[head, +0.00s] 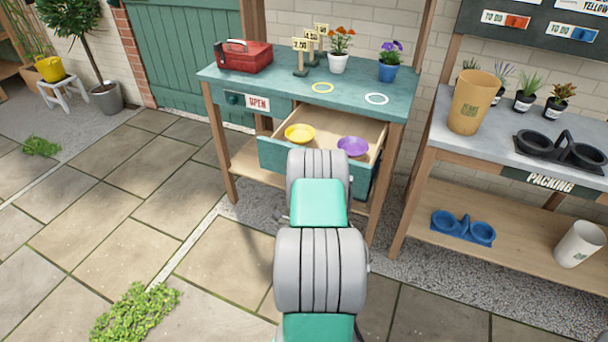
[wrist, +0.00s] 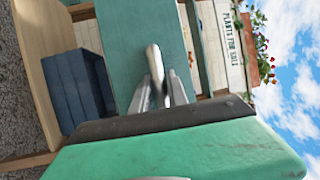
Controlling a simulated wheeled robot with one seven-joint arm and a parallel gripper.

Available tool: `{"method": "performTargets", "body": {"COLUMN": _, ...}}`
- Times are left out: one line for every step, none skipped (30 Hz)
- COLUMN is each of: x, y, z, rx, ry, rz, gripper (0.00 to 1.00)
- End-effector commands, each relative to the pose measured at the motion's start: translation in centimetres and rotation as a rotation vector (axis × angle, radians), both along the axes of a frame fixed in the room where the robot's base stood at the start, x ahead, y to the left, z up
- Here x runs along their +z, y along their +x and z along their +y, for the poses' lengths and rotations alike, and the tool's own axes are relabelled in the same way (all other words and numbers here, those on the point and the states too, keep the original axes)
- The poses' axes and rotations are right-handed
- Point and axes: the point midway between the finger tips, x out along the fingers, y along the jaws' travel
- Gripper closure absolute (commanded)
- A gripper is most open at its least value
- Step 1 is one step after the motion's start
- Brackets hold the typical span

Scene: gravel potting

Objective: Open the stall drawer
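The stall drawer (head: 275,155) stands pulled well out from under the teal stall top. A yellow saucer (head: 300,133) and a purple saucer (head: 353,146) lie inside it. My arm hides part of the drawer front and my gripper in the head view. In the wrist view the teal drawer front (wrist: 128,40) is close ahead, turned sideways. A pale metal handle (wrist: 154,62) stands off it. My gripper (wrist: 160,82) has one finger on each side of the handle, and they look closed on it, though any small gap is hard to see.
The stall top (head: 270,92) bears a red toolbox (head: 245,56), price signs, an orange-flowered pot and a purple-flowered blue pot. A packing table (head: 505,145) stands to the right. Paving at the left is mostly clear, with a plant clump (head: 138,308) in front.

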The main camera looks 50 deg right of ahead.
Motion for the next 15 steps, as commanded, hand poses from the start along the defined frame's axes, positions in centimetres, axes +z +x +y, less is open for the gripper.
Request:
{"method": "performTargets", "body": {"x": 0.0, "y": 0.02, "z": 0.02, "rx": 0.001, "ry": 0.0, "rz": 0.0, "gripper": 0.76}}
{"method": "performTargets", "body": {"x": 0.0, "y": 0.03, "z": 0.03, "rx": 0.001, "ry": 0.0, "rz": 0.0, "gripper": 0.73}}
{"method": "performTargets", "body": {"x": 0.0, "y": 0.05, "z": 0.03, "rx": 0.001, "ry": 0.0, "rz": 0.0, "gripper": 0.7}}
{"method": "performTargets", "body": {"x": 0.0, "y": 0.08, "z": 0.03, "rx": 0.002, "ry": 0.0, "rz": 0.0, "gripper": 0.67}}
{"method": "performTargets", "body": {"x": 0.0, "y": 0.08, "z": 0.03, "rx": 0.002, "ry": 0.0, "rz": 0.0, "gripper": 0.65}}
{"method": "performTargets", "body": {"x": 0.01, "y": 0.09, "z": 0.03, "rx": 0.002, "ry": 0.0, "rz": 0.0, "gripper": 0.62}}
{"method": "performTargets", "body": {"x": 0.0, "y": 0.08, "z": 0.03, "rx": 0.002, "ry": 0.0, "rz": 0.0, "gripper": 0.62}}
{"method": "performTargets", "body": {"x": 0.0, "y": 0.09, "z": 0.02, "rx": 0.002, "ry": 0.0, "rz": 0.0, "gripper": 0.62}}
{"method": "performTargets", "body": {"x": 0.0, "y": 0.08, "z": 0.03, "rx": 0.002, "ry": 0.0, "rz": 0.0, "gripper": 0.62}}
{"method": "performTargets", "body": {"x": 0.0, "y": 0.07, "z": 0.02, "rx": 0.002, "ry": 0.0, "rz": 0.0, "gripper": 0.62}}
{"method": "performTargets", "body": {"x": -0.01, "y": 0.07, "z": 0.02, "rx": 0.002, "ry": 0.0, "rz": 0.0, "gripper": 0.62}}
{"method": "performTargets", "body": {"x": -0.01, "y": 0.07, "z": 0.03, "rx": 0.002, "ry": 0.0, "rz": 0.0, "gripper": 0.62}}
{"method": "performTargets", "body": {"x": -0.03, "y": 0.03, "z": 0.06, "rx": 0.002, "ry": 0.0, "rz": 0.0, "gripper": 0.62}}
{"method": "performTargets", "body": {"x": -0.08, "y": -0.04, "z": 0.16, "rx": 0.002, "ry": 0.001, "rz": 0.001, "gripper": 0.62}}
{"method": "performTargets", "body": {"x": -0.19, "y": -0.24, "z": 0.39, "rx": 0.002, "ry": 0.001, "rz": 0.002, "gripper": 0.62}}
